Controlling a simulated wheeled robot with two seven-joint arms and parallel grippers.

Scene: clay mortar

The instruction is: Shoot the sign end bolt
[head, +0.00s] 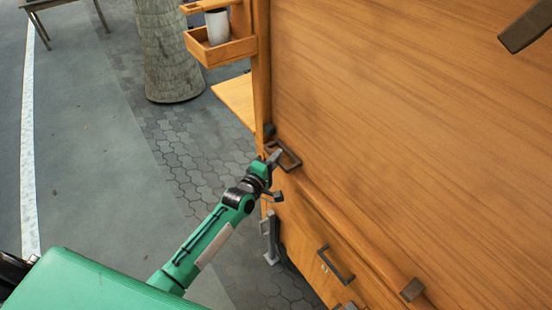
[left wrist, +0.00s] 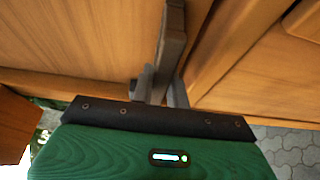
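A dark metal bar handle (head: 284,156) sits at the left edge of the wooden cabinet, at the foot of the large upright panel. I take it to be the sign end bolt, though no label shows. My left gripper (head: 275,157) reaches it from the lower left. In the left wrist view the dark bar (left wrist: 172,40) runs upward between the two grey fingers (left wrist: 162,88), which stand close together on either side of it. Part of the contact is hidden by the bar. My right gripper is not in view.
The wooden panel (head: 420,110) fills the right side. Below are a dark drawer handle (head: 337,266) and a small dark block (head: 412,290). A wooden shelf box (head: 222,50) holds a white cup (head: 217,27). A trunk-like post (head: 167,50) stands behind. Paving at left is open.

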